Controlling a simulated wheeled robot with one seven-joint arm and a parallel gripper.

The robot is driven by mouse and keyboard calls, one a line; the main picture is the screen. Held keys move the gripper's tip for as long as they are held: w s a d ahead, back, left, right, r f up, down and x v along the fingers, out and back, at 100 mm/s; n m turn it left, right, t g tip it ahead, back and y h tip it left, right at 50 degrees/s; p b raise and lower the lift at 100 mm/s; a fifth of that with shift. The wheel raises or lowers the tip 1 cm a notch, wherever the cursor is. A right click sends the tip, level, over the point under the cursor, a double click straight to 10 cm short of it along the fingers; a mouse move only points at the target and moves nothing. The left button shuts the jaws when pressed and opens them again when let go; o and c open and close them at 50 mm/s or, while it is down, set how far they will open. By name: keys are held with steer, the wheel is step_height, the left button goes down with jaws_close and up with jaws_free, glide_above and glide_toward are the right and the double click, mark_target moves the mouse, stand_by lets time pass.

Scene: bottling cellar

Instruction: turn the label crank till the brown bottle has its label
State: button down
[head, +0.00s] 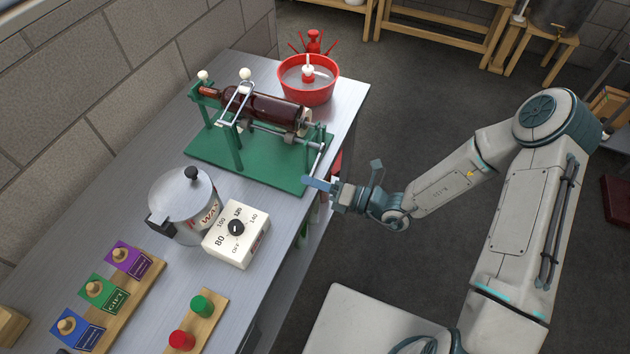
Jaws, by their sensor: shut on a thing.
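The brown bottle (268,107) lies on its side on the green labelling stand (235,160), its neck to the left. The side of it that I see is plain dark glass. A white wire bracket (235,103) sits over its upper part. The crank (320,160) is at the right end of the stand, a pale metal arm slanting down towards the table's edge. My gripper (319,184) is at the crank's lower end, beside the stand's right corner. It is shut on the crank's handle, which the fingers mostly hide.
A red basin (308,90) stands behind the stand. A wax pot (183,205), a white dial box (236,234), stamps on a wooden rack (135,290) and a board with green and red knobs (190,322) stand nearer. The floor right of the table is clear around my arm.

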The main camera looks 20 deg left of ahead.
steer(key=c, duration=1.3)
jaws_free()
steer(key=shift+c, duration=0.2)
steer(key=shift+d, duration=0.1)
steer(key=shift+d, duration=0.3)
steer(key=d+b, duration=0.3)
steer(key=d, duration=1)
